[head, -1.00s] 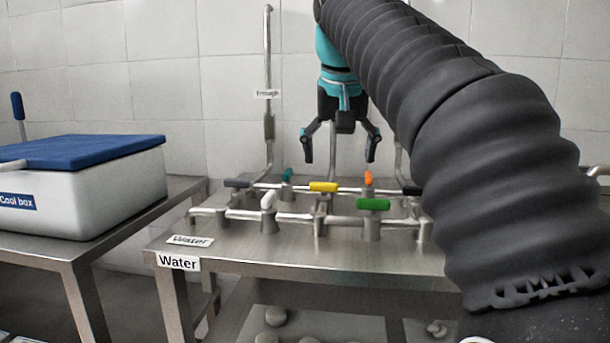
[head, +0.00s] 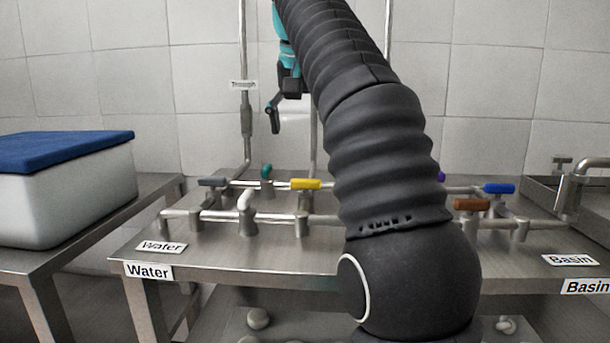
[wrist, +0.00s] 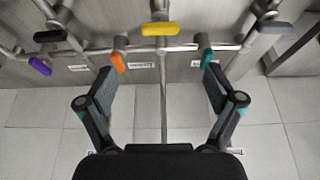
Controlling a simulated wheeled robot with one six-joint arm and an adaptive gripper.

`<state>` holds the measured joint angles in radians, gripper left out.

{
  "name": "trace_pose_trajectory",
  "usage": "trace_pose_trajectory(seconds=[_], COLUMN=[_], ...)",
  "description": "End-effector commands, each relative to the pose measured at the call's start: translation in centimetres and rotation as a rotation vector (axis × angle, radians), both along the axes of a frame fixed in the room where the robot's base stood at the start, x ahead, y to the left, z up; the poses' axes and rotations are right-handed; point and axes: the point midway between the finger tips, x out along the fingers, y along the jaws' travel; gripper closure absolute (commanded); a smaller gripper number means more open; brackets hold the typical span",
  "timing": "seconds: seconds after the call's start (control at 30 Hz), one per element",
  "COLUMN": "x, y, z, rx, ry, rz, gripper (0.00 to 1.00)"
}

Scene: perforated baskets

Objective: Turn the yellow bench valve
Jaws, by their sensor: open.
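The yellow bench valve (head: 306,184) has a bar handle lying crosswise on the pipework of the steel bench. It also shows at the top middle of the wrist view (wrist: 164,28). My gripper (wrist: 158,85) is open and empty, with its two fingers spread wide. In the wrist view the yellow handle lies beyond the fingertips and between their lines, apart from them. In the head view the gripper hangs above and behind the yellow valve, and my arm hides most of it.
Orange (wrist: 117,62) and teal (wrist: 206,57) handles sit near the fingertips. A purple handle (wrist: 40,66) is at the left of the wrist view. Blue (head: 498,188) and brown (head: 472,204) handles stand right of my arm. A cool box (head: 65,205) stands left.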

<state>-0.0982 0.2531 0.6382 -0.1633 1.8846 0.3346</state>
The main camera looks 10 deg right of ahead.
Motion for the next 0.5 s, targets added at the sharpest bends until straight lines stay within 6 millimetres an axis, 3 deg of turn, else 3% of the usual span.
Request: trace_pose_trajectory(seconds=[0.5], x=[2.3], y=[-0.7], z=[-6.2], rx=[0.001], ry=[0.002], rz=[0.001], gripper=[0.08])
